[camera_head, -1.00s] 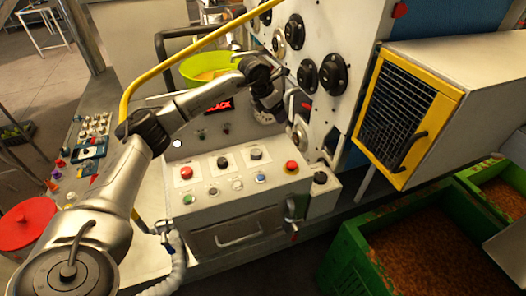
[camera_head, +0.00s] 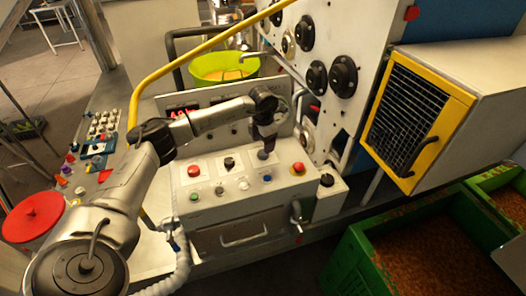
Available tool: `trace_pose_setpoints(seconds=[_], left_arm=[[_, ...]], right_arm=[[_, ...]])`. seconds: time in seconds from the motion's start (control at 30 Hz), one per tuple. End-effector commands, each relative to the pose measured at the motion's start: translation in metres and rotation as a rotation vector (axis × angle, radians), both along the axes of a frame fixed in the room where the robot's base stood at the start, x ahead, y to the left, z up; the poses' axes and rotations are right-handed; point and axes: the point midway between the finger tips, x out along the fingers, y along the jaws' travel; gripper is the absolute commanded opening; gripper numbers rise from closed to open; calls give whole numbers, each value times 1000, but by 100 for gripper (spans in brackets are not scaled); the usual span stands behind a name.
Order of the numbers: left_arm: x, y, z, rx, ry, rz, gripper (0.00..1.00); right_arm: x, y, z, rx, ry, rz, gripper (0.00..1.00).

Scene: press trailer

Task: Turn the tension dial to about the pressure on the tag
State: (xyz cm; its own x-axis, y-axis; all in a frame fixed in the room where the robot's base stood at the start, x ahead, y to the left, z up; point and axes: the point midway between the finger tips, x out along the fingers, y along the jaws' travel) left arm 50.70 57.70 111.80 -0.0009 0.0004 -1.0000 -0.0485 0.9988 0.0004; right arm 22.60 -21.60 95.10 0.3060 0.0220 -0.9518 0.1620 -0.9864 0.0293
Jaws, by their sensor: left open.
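The sloped control panel (camera_head: 215,205) stands in the middle of the head view. It bears a black knob (camera_head: 229,163), red buttons and small coloured buttons. In the earlier frame a second black knob shows to the right of this one; my left gripper (camera_head: 263,152) now covers that spot, pointing down. The gripper is open and very close to the panel; I cannot tell whether it touches the knob. A red-lit display (camera_head: 182,112) is mostly hidden behind my left arm. I cannot make out a tag with a pressure. My right gripper is not in view.
A yellow rail (camera_head: 190,55) slants above the panel. A lime-green bowl (camera_head: 224,68) sits behind it. A white machine wall with black dials (camera_head: 343,76) and a yellow-framed grille (camera_head: 405,115) stand to the right. Green crates (camera_head: 365,262) are at lower right.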

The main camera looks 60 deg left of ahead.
Motion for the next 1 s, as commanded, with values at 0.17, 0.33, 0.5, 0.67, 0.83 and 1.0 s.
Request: trace_pose_setpoints(seconds=[0.17, 0.33, 0.5, 0.67, 0.83, 1.0], left_arm=[[0, -1, -27, -1, 2, -1, 69], [0, 0, -41, 0, 1, 0, 69], [0, 0, -48, 0, 0, -1, 69], [0, 0, -49, 0, -1, -1, 69], [0, 0, -48, 0, -1, -1, 66], [0, 0, -48, 0, -1, -1, 50]], right_arm=[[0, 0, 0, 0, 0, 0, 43], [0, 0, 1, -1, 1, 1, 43], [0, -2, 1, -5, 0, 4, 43], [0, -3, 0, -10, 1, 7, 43], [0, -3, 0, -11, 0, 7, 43], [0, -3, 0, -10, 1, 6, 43]])
